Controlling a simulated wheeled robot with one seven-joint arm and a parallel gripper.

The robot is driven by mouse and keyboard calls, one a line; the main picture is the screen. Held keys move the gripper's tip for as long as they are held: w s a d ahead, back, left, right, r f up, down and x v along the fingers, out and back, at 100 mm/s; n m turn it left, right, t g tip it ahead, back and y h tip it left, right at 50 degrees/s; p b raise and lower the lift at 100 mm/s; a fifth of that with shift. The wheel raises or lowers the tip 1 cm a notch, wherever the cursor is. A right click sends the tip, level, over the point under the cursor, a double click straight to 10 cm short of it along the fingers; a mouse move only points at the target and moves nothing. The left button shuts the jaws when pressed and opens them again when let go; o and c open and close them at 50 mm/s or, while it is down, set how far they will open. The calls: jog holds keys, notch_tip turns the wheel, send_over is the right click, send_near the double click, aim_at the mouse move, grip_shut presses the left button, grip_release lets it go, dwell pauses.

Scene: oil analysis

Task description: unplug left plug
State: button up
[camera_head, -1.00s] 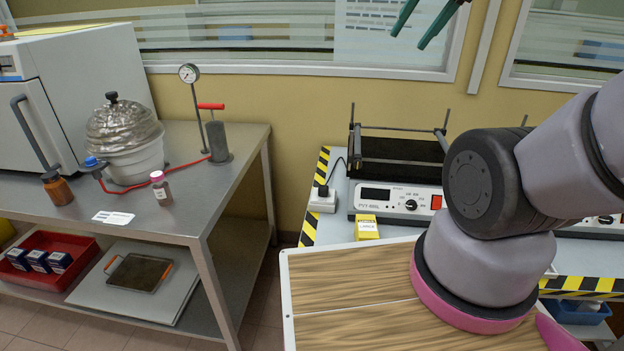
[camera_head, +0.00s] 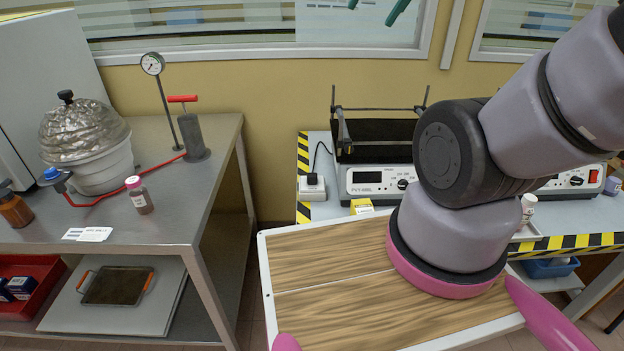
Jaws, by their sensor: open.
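A black plug (camera_head: 312,179) sits in the white socket block (camera_head: 312,190) on the bench, left of the white PVY device (camera_head: 376,182). A black cable rises from it and curves behind the device. Only this plug shows; the right part of the bench is largely covered by my arm. My gripper (camera_head: 371,14) shows only as two dark green fingers at the top edge, in front of the window. They are apart with nothing between them, well above the plug and to its right.
A yellow box (camera_head: 361,206) stands in front of the device. Yellow-black striped tape (camera_head: 303,165) edges the bench. At left, a steel table (camera_head: 190,215) carries a gauge (camera_head: 153,64), a red-handled pump (camera_head: 190,130) and a foil-topped vessel (camera_head: 86,140). A floor gap lies between table and bench.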

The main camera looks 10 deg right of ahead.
jog(key=w+a+f+g, duration=0.2)
jog(key=w+f, duration=0.3)
jog(key=w, duration=0.5)
jog(key=n+g+h, duration=0.2)
jog(key=g, duration=0.3)
send_over(312, 175)
notch_tip(312, 175, down, 38)
jog(key=shift+w+d+f, duration=0.1)
jog(key=shift+f, duration=0.2)
jog(key=shift+f, duration=4.5)
